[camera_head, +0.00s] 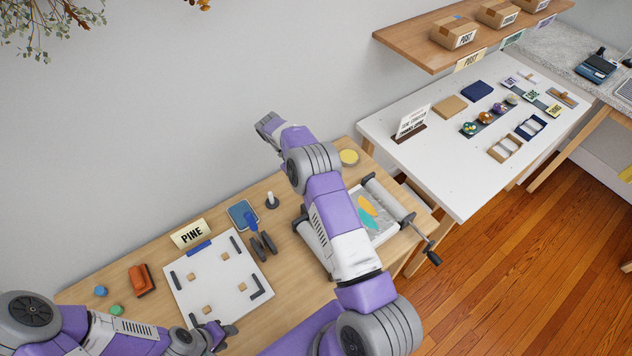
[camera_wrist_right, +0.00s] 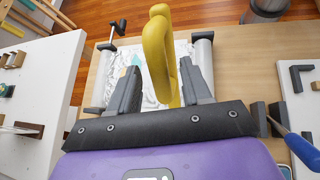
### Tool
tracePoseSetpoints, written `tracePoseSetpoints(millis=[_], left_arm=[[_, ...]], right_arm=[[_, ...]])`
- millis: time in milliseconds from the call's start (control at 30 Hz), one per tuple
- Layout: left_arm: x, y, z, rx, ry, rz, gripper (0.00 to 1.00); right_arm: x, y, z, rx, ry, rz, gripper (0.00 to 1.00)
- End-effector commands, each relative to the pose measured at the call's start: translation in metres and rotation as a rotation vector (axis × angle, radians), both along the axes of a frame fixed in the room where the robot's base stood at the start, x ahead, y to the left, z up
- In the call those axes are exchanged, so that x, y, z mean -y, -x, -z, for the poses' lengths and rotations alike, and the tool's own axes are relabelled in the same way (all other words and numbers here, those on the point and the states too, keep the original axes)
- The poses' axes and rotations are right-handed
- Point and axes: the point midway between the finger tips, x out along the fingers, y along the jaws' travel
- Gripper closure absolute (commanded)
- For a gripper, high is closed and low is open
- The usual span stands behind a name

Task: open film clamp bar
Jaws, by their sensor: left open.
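The film frame with its white sheet (camera_head: 384,232) lies at the right end of the wooden table. A pale grey bar or roller (camera_head: 386,200) runs along its right side, with a crank at its end. Which part is the clamp bar I cannot tell; my right arm hides the frame's middle and left. In the right wrist view, my right gripper (camera_wrist_right: 160,60) has its fingers wide apart, facing the frame. A yellow loop (camera_wrist_right: 162,45) stands between the fingers; contact is unclear. My left gripper (camera_head: 217,333) is open and empty at the front of the white board.
The white board (camera_head: 222,265) holds small wooden blocks and dark corner pieces. A blue-handled tool (camera_head: 252,228), an orange block (camera_head: 139,280) and a yellow disc (camera_head: 348,157) are on the table. The crank (camera_head: 433,256) juts past the right edge. A white table (camera_head: 425,175) stands beyond.

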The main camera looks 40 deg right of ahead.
Motion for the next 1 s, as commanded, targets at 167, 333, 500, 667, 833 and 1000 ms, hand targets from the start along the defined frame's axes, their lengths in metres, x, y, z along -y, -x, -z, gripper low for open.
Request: tracePoseSetpoints(millis=[167,333,500,667,833,1000], left_arm=[[0.000,0.000,0.000,0.000,0.000,0.000,0.57],[0.000,0.000,0.000,0.000,0.000,0.000,0.57],[0.000,0.000,-0.014,0.000,0.000,0.000,0.57],[0.000,0.000,-0.032,0.000,0.000,0.000,0.57],[0.000,0.000,-0.041,0.000,0.000,0.000,0.57],[0.000,0.000,-0.043,0.000,0.000,0.000,0.57]], right_arm=[[0.000,0.000,-0.001,0.001,0.001,0.000,0.52],[0.001,-0.001,-0.018,0.004,0.003,0.000,0.52],[0.000,-0.001,-0.056,0.004,0.004,-0.001,0.52],[0.000,0.000,-0.084,0.002,0.002,-0.001,0.52],[0.000,0.000,-0.098,0.001,0.000,-0.001,0.52],[0.000,0.000,-0.101,0.000,0.001,-0.001,0.52]])
